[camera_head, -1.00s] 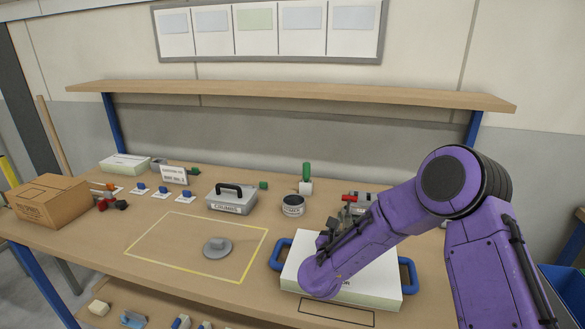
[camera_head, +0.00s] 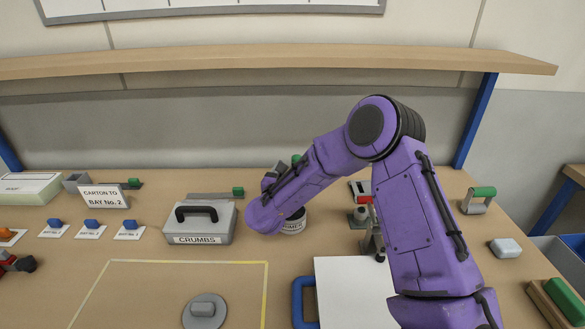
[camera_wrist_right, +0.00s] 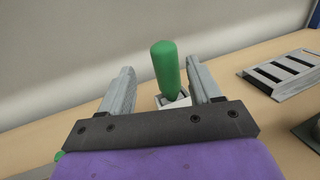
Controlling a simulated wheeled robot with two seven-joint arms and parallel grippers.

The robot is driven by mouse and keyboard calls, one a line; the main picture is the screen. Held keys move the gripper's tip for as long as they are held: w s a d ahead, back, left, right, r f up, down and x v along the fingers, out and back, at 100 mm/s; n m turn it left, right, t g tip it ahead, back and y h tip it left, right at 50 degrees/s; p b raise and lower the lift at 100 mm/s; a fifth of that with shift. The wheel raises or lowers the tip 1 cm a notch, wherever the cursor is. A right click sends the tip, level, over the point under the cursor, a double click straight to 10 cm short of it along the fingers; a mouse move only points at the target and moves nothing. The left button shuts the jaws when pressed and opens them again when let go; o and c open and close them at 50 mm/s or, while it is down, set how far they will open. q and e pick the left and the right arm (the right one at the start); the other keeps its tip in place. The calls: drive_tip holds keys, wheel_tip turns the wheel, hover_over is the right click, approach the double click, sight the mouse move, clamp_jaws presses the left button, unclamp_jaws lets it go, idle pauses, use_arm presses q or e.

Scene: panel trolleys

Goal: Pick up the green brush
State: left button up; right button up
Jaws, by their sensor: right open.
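The green brush shows in the right wrist view as an upright green handle (camera_wrist_right: 167,66) standing in a small white holder (camera_wrist_right: 178,101). In the head view only a bit of green (camera_head: 296,158) shows above my right forearm; the rest is hidden. My right gripper (camera_wrist_right: 162,70) is open, with one finger on each side of the handle in the picture. Gaps show on both sides. How far the handle reaches between the fingers I cannot tell. In the head view my arm mostly hides this gripper. My left gripper is in neither view.
A round tin (camera_head: 293,222) stands partly behind my right forearm. A grey CRUMBS box (camera_head: 199,238) is to its left. A shelf (camera_head: 250,55) runs above the back of the bench.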

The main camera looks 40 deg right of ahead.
sight(299, 158)
drive_tip(key=p+x, duration=0.1)
drive_tip(key=x, duration=0.3)
drive_tip(key=p+x, duration=0.1)
drive_tip(key=x, duration=0.1)
drive_tip(key=shift+s+d+r+p, duration=0.15)
drive_tip(key=shift+s+d+p, duration=0.05)
drive_tip(key=shift+d+p, duration=0.15)
drive_tip(key=shift+d, duration=0.1)
drive_tip(key=c, duration=1)
drive_tip(key=shift+c, duration=0.2)
wheel_tip(299, 158, up, 10)
drive_tip(key=b, duration=0.2)
